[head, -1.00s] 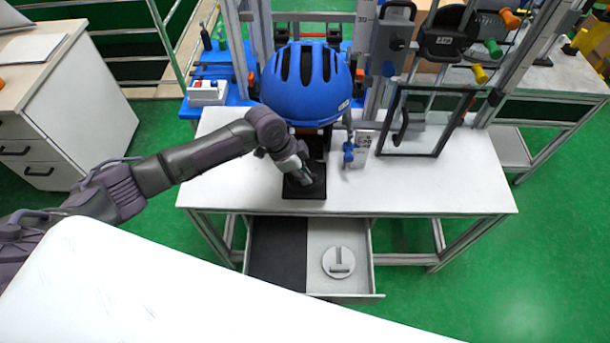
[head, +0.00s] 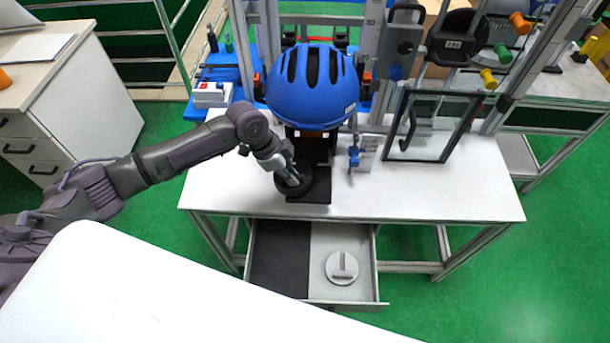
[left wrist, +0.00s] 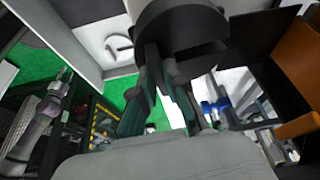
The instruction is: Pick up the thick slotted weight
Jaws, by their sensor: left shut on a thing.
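A dark, thick round slotted weight (head: 296,183) is at my left gripper (head: 291,178), over a dark square pad (head: 310,210) on the white workbench. In the left wrist view the weight (left wrist: 178,22) shows large and close, with its slot facing my fingers. My left gripper (left wrist: 165,68) is shut on it. Whether the weight is fully clear of the pad is hard to tell. A light grey slotted weight (head: 342,267) lies in the right half of the open drawer below. My right gripper is not in view.
A blue helmet (head: 312,85) hangs just behind my left gripper. A framed clear panel (head: 432,125) and a small blue-knobbed fixture (head: 355,157) stand to its right. The open drawer (head: 318,250) juts out under the bench. The workbench's right part (head: 450,190) is clear.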

